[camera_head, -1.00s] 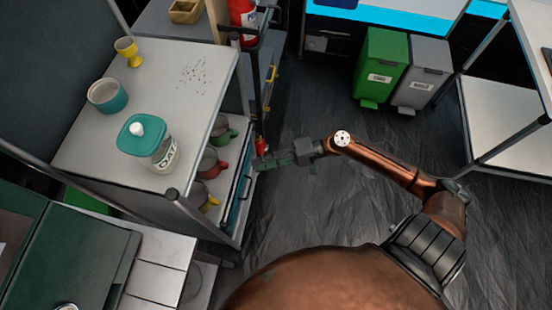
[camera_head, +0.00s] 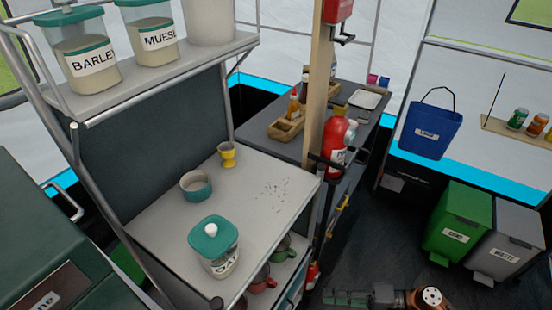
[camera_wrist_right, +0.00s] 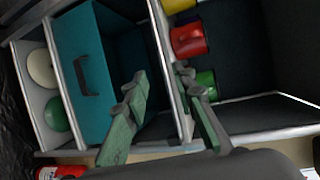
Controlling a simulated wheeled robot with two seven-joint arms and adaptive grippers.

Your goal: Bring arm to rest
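My right gripper (camera_head: 340,298) shows at the bottom edge of the head view, beside the right side of the shelf unit. My copper-coloured right arm is mostly cut off below it. In the right wrist view its two green-grey fingers (camera_wrist_right: 162,88) stand apart with nothing held between them. They are in front of the shelf unit's open side, where a teal drawer (camera_wrist_right: 85,88) with a dark handle, a red mug (camera_wrist_right: 189,39) and a green mug (camera_wrist_right: 205,83) show. I cannot tell whether the fingers touch the unit. My left gripper is not in view.
The shelf unit's white top (camera_head: 170,225) holds a teal-lidded jar (camera_head: 215,245), a bowl (camera_head: 196,187) and a yellow egg cup (camera_head: 227,155). A red extinguisher (camera_head: 335,140) stands behind. Green bin (camera_head: 458,222) and grey bin (camera_head: 506,250) are right. Dark floor (camera_head: 395,245) between is clear.

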